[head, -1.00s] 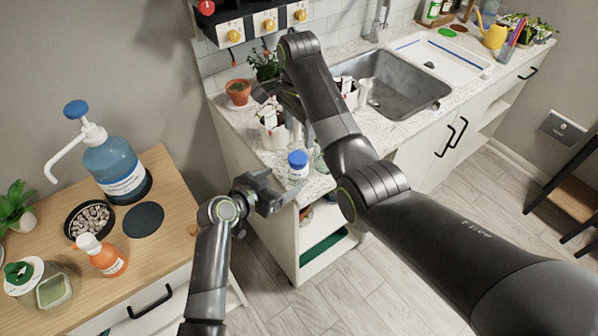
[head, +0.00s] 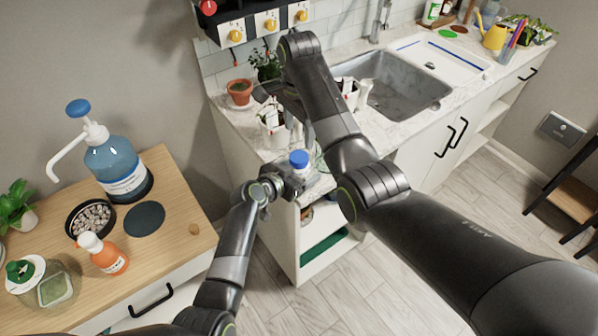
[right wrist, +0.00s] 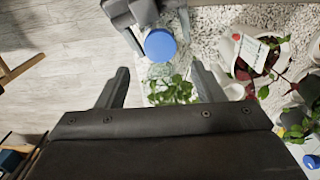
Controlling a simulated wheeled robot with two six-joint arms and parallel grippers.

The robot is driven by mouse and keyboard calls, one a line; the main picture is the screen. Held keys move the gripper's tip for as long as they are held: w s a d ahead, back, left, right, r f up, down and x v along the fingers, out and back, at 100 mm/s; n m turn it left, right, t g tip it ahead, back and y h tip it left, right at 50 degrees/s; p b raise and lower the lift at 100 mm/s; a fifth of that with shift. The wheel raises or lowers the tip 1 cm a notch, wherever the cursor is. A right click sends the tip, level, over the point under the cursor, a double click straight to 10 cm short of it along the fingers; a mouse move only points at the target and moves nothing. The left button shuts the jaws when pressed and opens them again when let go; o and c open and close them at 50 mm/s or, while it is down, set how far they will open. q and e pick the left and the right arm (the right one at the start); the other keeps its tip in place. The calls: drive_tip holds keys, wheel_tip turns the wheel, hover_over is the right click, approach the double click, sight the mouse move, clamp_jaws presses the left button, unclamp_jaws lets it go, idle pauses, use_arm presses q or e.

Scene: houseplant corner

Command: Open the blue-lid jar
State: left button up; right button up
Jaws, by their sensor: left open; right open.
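The blue-lid jar (head: 299,160) stands upright at the near corner of the counter, its body largely hidden by my left gripper (head: 298,182). In the right wrist view its blue lid (right wrist: 160,44) shows from above, between the spread fingers of my left gripper (right wrist: 158,22). The left gripper is open around the jar; I cannot tell whether it touches. My right gripper (right wrist: 160,80) is open and empty, its fingers pointing towards the jar. Below it is a clear glass vessel with a green cutting (right wrist: 172,90). In the head view my right arm partly hides that gripper.
White pots (right wrist: 252,52) stand close beside my right gripper. A terracotta pot (head: 240,92) and the sink (head: 405,85) are farther back. Floor lies between the cabinets.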

sight(299, 156)
use_arm(q)
clamp_jaws()
use_arm(e)
drive_tip(key=shift+f, duration=4)
